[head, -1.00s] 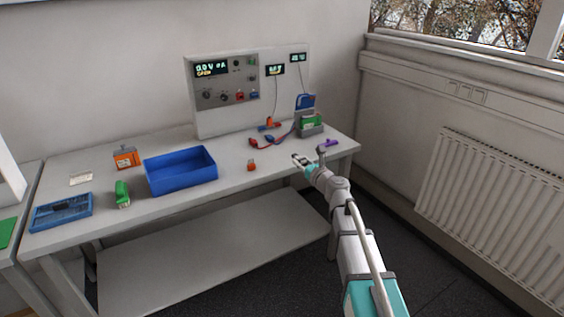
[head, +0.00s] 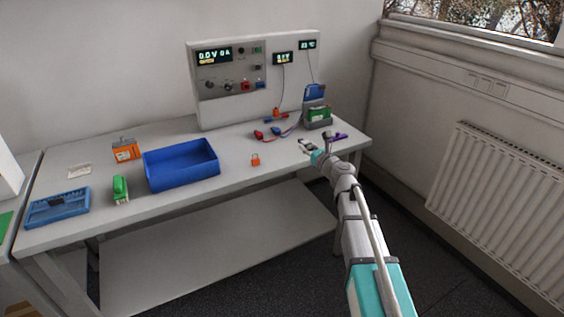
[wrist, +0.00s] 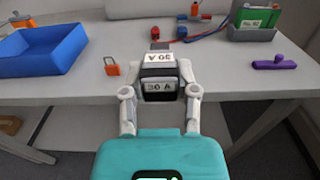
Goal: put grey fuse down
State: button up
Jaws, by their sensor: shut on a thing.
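The grey fuse (wrist: 158,66), a dark block with pale "30 A" labels, is between the fingers of my gripper (wrist: 160,78) in the wrist view. My gripper is shut on it. In the head view my gripper (head: 308,148) is over the front right part of the grey table (head: 225,182), right of a small orange part (head: 255,160) and left of a purple part (head: 338,136). The fuse is too small there to make out clearly. I cannot tell whether its underside touches the table.
A blue bin (head: 182,172) stands left of the orange part. Behind my gripper are red and blue leads (head: 276,131) and a holder with a green battery (head: 319,114). The cycler panel (head: 255,80) stands at the back. Bare tabletop lies around the orange part.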

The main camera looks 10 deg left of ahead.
jog(key=shift+d, duration=0.1)
jog(key=shift+w+a+f, duration=0.2)
jog(key=shift+w+a, duration=0.05)
jog(key=shift+w, duration=0.1)
jog(key=w+a+f+b, duration=0.4)
jog(key=w+a, duration=0.2)
jog(key=b, duration=0.5)
send_over(283, 163)
jog(key=f, duration=0.3)
jog(key=s+f, duration=0.1)
jog(key=shift+d+f, duration=0.25)
jog(key=shift+f, duration=0.05)
jog(key=shift+w, duration=0.1)
jog(key=shift+w+a+f+b, duration=0.15)
jog(key=shift+f+b, duration=0.3)
jog(key=shift+w+a+f+b, duration=0.1)
jog(key=shift+a+f+b, duration=0.05)
jog(key=shift+f+b, duration=1.4)
jog(key=shift+b, duration=0.05)
jog(key=shift+f, duration=0.1)
